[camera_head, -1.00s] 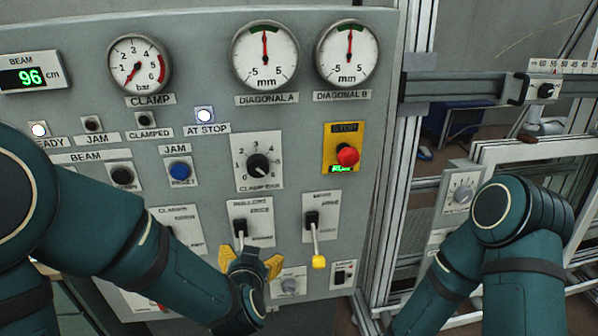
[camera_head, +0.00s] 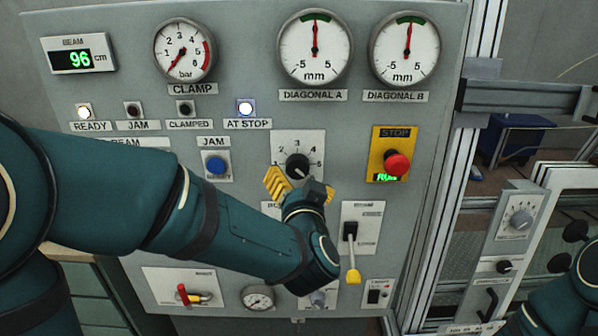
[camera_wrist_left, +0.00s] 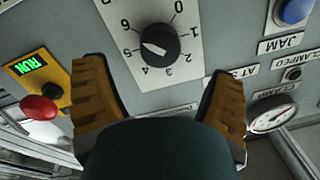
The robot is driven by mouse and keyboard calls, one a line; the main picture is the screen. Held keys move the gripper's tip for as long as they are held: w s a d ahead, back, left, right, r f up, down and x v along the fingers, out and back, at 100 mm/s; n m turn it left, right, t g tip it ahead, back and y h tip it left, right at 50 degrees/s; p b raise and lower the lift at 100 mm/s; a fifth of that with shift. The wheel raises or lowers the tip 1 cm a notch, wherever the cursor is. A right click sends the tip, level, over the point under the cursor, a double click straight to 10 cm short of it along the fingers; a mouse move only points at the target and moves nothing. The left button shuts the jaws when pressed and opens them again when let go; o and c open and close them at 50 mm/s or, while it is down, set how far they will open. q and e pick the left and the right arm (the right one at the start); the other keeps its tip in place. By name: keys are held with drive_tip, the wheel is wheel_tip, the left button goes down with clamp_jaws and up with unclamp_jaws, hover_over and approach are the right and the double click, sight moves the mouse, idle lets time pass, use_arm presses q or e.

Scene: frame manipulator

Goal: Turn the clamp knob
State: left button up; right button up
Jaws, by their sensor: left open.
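The clamp knob (camera_head: 297,166) is a black round knob on a white plate with a numbered dial, on the grey control panel. In the left wrist view the knob (camera_wrist_left: 160,45) shows a white mark pointing left; its exact reading is unclear. My left gripper (camera_head: 302,189) is open and empty just below the knob, with yellow fingers spread to either side. In the left wrist view its fingers (camera_wrist_left: 158,98) stand apart, and the knob lies beyond the gap between them. The gripper hides the plate's lower part. My right arm is at the lower right edge; its gripper is out of view.
The red stop button (camera_head: 396,163) on its yellow plate is right of the knob. The yellow-tipped lever (camera_head: 352,262) juts out below right. The blue reset button (camera_head: 216,164) is left. The clamp gauge (camera_head: 185,49) reads near 0. READY and AT STOP lamps are lit.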

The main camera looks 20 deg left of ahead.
sight(299, 170)
use_arm(q)
drive_tip(key=x, duration=0.5)
drive_tip(key=shift+w+a+b, duration=0.15)
drive_tip(key=shift+w+b, duration=0.15)
drive_tip(key=shift+b, duration=0.1)
drive_tip(key=c, duration=1.2)
